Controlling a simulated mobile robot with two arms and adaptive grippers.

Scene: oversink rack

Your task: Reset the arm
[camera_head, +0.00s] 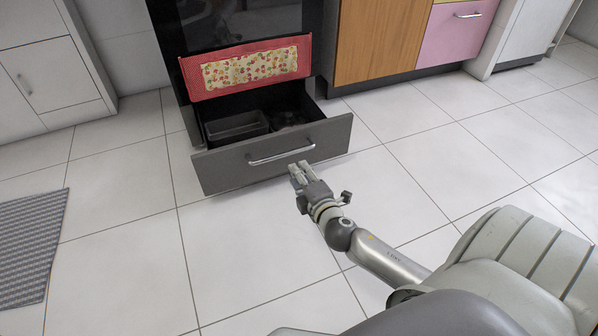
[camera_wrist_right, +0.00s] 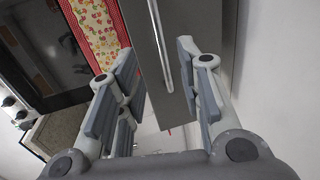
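My right gripper (camera_head: 298,171) is in front of the grey drawer front (camera_head: 225,168), close to the right end of its silver handle (camera_head: 283,155). In the right wrist view, the fingers of my right gripper (camera_wrist_right: 155,90) are spread apart, with nothing held between them. The drawer front (camera_wrist_right: 145,30) and its handle (camera_wrist_right: 161,45) show beyond and between the fingers there. Whether a finger touches the drawer cannot be told. My left gripper is in neither view.
The pulled-out drawer under the oven holds a dark tray (camera_head: 236,127). A red-bordered towel (camera_head: 248,68) hangs above it. Wooden (camera_head: 382,40) and pink (camera_head: 457,33) cabinet fronts stand to the right. A grey mat (camera_head: 30,240) lies at left. The tiled floor (camera_head: 125,265) is otherwise clear.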

